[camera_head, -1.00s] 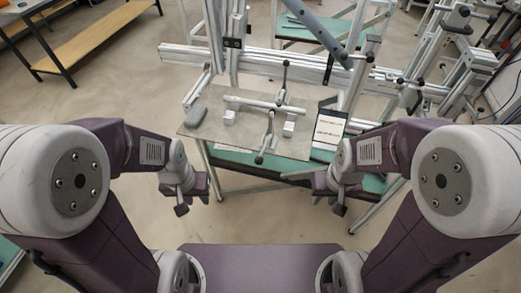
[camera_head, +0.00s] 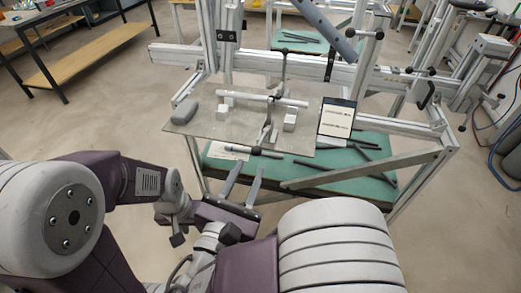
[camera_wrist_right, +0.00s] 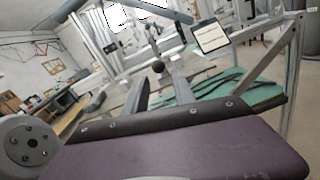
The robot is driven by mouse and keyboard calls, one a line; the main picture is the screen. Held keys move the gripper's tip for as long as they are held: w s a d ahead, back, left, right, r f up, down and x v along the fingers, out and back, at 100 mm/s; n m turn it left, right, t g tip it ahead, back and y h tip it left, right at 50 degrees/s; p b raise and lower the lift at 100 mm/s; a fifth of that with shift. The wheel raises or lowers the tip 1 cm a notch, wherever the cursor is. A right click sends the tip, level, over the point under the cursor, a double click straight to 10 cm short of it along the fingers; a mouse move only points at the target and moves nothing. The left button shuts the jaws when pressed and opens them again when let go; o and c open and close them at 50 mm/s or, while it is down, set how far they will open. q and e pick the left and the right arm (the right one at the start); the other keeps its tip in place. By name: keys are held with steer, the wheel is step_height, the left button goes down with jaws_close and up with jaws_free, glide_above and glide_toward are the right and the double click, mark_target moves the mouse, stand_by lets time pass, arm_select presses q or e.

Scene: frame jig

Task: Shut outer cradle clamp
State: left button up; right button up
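A pale tube (camera_head: 247,96) lies across small cradle blocks on the grey jig plate (camera_head: 205,128). A toggle clamp (camera_head: 268,131) at the plate's front has its dark-tipped handle (camera_head: 266,153) low and toward me. Another clamp handle (camera_head: 284,64) stands upright behind the tube. I cannot tell which one is the outer cradle clamp. My right gripper (camera_head: 249,168) is open and empty, just short of the front handle. In the right wrist view, a dark round knob (camera_wrist_right: 157,66) shows beyond and between its fingers. My left gripper (camera_head: 178,238) hangs low at the left; its fingers are unclear.
A grey rounded object (camera_head: 184,112) lies on the plate's left side. A tablet-like panel (camera_head: 337,118) stands at its right. Aluminium rails (camera_head: 370,75) run behind. A green shelf (camera_head: 375,185) with dark bars lies below. Open floor is at the left.

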mark_target(260, 142)
steer(key=x, duration=0.9)
steer(key=shift+w+b, duration=0.25)
steer(key=shift+b, duration=0.15)
jaws_close()
stand_by(0.9)
